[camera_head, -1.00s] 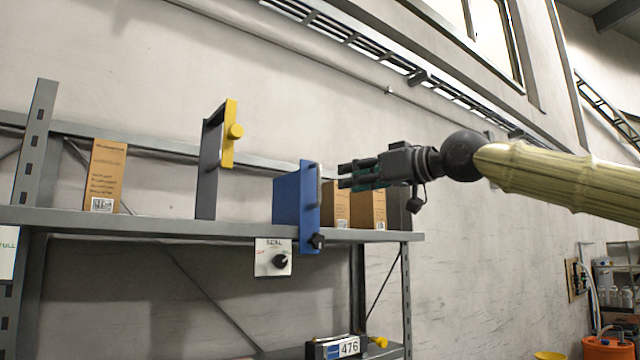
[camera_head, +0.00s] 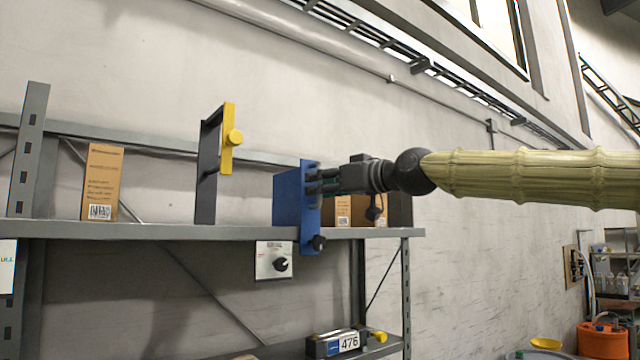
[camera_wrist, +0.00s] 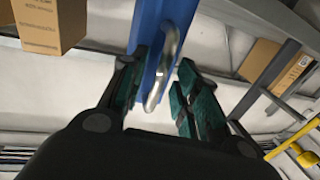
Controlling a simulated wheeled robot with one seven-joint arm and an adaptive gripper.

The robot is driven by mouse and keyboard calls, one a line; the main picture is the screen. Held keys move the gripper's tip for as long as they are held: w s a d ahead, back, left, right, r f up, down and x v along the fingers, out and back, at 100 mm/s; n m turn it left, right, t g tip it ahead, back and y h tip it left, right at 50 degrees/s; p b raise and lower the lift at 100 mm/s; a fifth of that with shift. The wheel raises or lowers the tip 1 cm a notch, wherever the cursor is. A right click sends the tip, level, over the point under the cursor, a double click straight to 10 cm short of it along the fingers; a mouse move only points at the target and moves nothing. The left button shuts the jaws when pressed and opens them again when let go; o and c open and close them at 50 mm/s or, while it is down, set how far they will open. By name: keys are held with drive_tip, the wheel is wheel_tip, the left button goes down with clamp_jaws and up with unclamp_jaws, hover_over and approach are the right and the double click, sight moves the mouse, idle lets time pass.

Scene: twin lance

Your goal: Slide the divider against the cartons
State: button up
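A blue divider panel (camera_head: 290,203) with a metal loop handle (camera_wrist: 165,62) stands on the upper shelf; a black knob (camera_head: 318,243) is at its lower front. A dark divider (camera_head: 207,170) with a yellow front plate and knob (camera_head: 235,137) stands further left. One brown carton (camera_head: 102,180) stands at the far left, and others (camera_head: 343,211) stand right of the blue panel, partly hidden by my arm. My gripper (camera_head: 320,181) is at the blue panel's front. In the wrist view its fingers (camera_wrist: 162,78) are apart, with the handle between them; no clear grip shows.
The grey shelf (camera_head: 150,231) has free room between the left carton and the dark divider, and between the two dividers. A white dial plate (camera_head: 273,261) hangs below the shelf edge. A box marked 476 (camera_head: 338,344) lies on the lower shelf.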

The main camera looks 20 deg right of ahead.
drive_tip(key=shift+w+a, duration=0.15)
drive_tip(key=shift+w, duration=0.15)
drive_tip(key=shift+c, duration=0.4)
clamp_jaws()
